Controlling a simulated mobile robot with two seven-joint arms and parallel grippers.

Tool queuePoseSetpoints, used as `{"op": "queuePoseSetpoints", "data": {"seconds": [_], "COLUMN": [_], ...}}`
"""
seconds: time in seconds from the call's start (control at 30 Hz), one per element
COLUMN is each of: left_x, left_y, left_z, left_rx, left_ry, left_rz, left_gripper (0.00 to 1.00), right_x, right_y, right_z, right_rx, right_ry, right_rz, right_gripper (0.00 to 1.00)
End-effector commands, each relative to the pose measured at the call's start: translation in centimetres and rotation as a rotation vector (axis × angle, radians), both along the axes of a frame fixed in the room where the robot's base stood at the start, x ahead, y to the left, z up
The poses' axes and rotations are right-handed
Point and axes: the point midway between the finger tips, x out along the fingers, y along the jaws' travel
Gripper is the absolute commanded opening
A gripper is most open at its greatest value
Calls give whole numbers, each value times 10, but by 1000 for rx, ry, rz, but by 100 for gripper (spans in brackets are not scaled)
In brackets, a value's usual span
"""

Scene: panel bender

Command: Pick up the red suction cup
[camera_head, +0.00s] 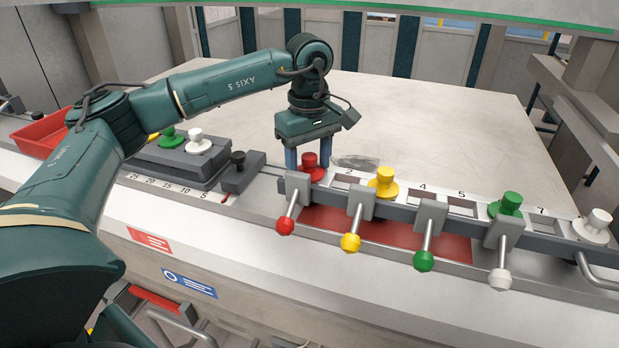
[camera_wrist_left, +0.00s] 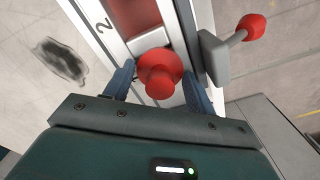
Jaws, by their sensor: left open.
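The red suction cup (camera_head: 311,167) stands upright at the left end of the numbered rail, beside the slot marked 2. My left gripper (camera_head: 308,158) is above and around it, pointing down, with its blue fingers apart. In the left wrist view the red suction cup (camera_wrist_left: 160,75) lies between the two open fingers of the left gripper (camera_wrist_left: 160,88). A gap to the left finger shows; the right finger is close to the cup's edge, and I cannot tell whether it touches. My right gripper is not in view.
A red-knobbed lever (camera_head: 285,226) stands just in front of the cup. Yellow (camera_head: 383,183), green (camera_head: 508,205) and white (camera_head: 594,226) cups stand farther right on the rail. A grey block (camera_head: 180,165) with more cups and a red tray (camera_head: 42,135) are at left. The large table behind is mostly clear.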

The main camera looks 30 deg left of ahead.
Motion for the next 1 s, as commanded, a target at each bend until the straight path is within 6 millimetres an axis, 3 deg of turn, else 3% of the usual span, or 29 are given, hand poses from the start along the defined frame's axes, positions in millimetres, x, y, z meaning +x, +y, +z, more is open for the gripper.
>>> {"op": "queuePoseSetpoints", "data": {"seconds": [0.07, 0.4, 0.67, 0.77, 1.0], "left_x": [0, 0, 0, 1, 1], "left_y": [0, 0, 0, 0, -1], "left_z": [0, 0, 3, 13, 61], "left_rx": [0, 0, 0, -1, -1], "left_ry": [0, 1, -1, -2, -4], "left_rz": [0, 1, 0, 1, 0], "left_gripper": [55, 27, 26, 26, 26], "right_x": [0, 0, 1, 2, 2], "right_y": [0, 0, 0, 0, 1], "right_z": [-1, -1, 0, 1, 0], "right_rx": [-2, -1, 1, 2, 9], "right_ry": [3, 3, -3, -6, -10], "right_rz": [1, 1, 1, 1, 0], "right_gripper": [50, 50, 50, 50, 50]}}
